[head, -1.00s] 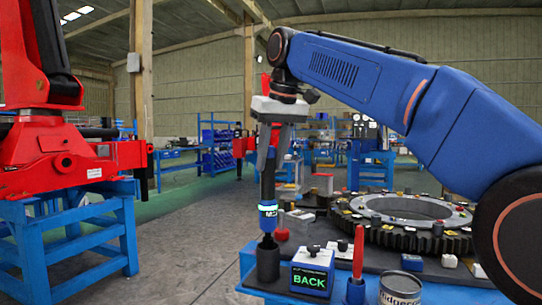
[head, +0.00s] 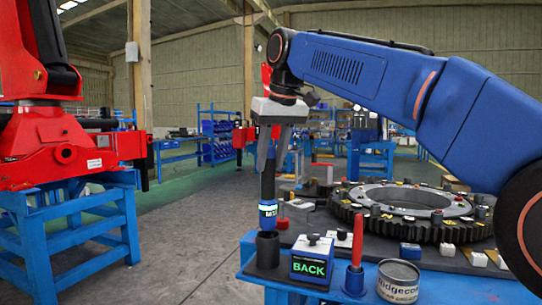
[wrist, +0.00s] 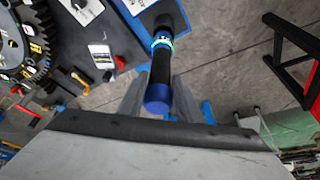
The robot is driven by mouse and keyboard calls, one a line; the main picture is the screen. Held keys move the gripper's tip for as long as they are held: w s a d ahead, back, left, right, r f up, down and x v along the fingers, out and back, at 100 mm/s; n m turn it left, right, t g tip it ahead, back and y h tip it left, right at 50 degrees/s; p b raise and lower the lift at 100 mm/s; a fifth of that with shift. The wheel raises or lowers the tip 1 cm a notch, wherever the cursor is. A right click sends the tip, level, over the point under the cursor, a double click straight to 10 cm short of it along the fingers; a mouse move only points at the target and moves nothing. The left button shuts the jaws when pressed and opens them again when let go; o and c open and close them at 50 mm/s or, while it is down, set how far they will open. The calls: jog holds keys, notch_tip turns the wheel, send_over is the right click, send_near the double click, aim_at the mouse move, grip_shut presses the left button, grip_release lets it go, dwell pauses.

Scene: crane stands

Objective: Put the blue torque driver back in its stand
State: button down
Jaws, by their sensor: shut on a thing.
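The blue torque driver (head: 268,213) hangs upright, with a dark handle and a blue band with a lit ring. It also shows in the wrist view (wrist: 160,75), its blue butt end toward the camera. My gripper (head: 270,160) is shut on the driver's upper handle. The stand is a black cup (head: 267,252) on the bench corner. The driver's lower end is at the cup's mouth, in line with it in the head view. The nose below the band is mostly hidden, so I cannot tell how deep it sits.
A box with a lit "BACK" sign (head: 311,262) stands close right of the cup. A red-handled tool in a blue holder (head: 356,280) and a tin can (head: 398,284) are further right. A large gear ring (head: 410,212) lies behind. Left of the bench is open floor.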

aim_at(272, 175)
jog(key=shift+f, duration=2.55)
jog(key=c, duration=1.2)
grip_release()
jog(key=shift+v, duration=2.5)
